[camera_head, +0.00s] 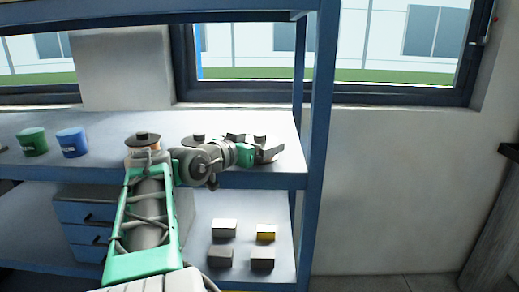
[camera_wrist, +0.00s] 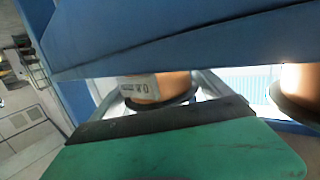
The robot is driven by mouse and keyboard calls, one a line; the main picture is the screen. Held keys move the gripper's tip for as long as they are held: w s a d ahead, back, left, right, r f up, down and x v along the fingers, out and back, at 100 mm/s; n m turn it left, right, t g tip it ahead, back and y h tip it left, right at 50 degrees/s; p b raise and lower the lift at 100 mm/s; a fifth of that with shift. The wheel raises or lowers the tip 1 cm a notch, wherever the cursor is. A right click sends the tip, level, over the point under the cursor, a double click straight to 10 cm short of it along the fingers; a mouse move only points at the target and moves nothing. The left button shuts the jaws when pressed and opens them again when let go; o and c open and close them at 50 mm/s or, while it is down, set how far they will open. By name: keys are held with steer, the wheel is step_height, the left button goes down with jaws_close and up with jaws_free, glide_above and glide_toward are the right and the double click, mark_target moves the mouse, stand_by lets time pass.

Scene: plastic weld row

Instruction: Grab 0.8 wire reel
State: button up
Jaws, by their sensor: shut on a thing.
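A copper-coloured wire reel (camera_wrist: 146,87) with a dark flange and a white label is between my gripper's fingers in the wrist view. The label looks turned over and seems to read 0.8, though it is small. My gripper (camera_head: 267,153) is shut on this reel at the right end of the upper shelf. In the head view the held reel (camera_head: 260,138) is mostly hidden by my gripper, with only its top showing. I cannot tell whether it touches the shelf.
Another reel (camera_wrist: 302,88) stands close by on the right in the wrist view. More reels (camera_head: 142,138) stand along the upper shelf (camera_head: 290,178). A green can (camera_head: 33,142) and a blue can (camera_head: 72,142) stand left. The blue post (camera_head: 318,120) is just right of my gripper.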

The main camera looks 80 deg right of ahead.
steer(key=c, duration=0.7)
steer(key=shift+r, duration=0.25)
steer(key=shift+c, duration=0.3)
